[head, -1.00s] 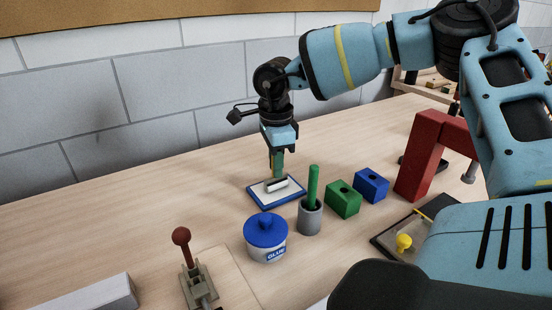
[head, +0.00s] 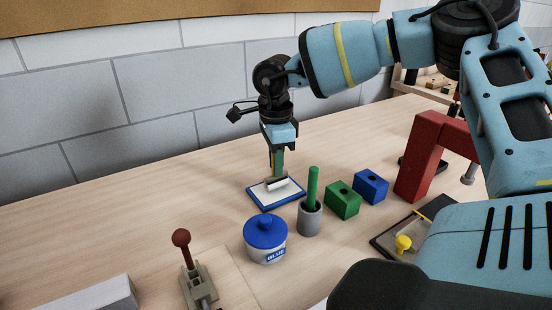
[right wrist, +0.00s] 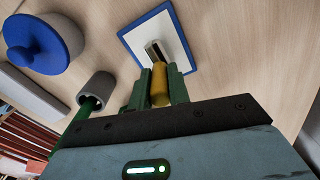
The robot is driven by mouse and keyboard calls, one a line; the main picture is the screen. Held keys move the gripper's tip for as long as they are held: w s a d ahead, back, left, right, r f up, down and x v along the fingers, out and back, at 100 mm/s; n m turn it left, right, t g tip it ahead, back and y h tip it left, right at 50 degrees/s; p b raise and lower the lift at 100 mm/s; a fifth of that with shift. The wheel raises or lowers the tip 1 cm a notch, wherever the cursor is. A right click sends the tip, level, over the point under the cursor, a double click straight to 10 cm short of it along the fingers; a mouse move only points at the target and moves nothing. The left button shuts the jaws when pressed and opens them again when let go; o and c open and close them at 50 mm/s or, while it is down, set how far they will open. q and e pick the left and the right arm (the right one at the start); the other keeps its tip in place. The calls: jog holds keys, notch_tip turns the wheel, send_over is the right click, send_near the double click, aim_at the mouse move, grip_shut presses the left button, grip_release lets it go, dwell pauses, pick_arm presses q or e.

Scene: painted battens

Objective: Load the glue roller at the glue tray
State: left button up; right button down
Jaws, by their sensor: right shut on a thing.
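The glue tray (head: 262,203) is a flat white pad with a blue rim on the bench; it also shows in the right wrist view (right wrist: 185,62). My right gripper (head: 277,172) points down over it, its green fingers shut on the glue roller's yellow handle (right wrist: 159,84). The pale roller head (head: 278,184) is low over the tray's white surface; it also shows in the right wrist view (right wrist: 155,51). I cannot tell for sure whether it touches the surface. My left gripper is not in view.
A glue pot (head: 266,240) with a blue lid stands in front of the tray. A grey cup (head: 310,219) with a green-handled tool, a green block (head: 342,201) and a blue block (head: 371,186) stand to its right. The bench left of the tray is clear.

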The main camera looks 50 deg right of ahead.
jog(key=shift+r+p, duration=0.95)
jog(key=shift+r, duration=2.2)
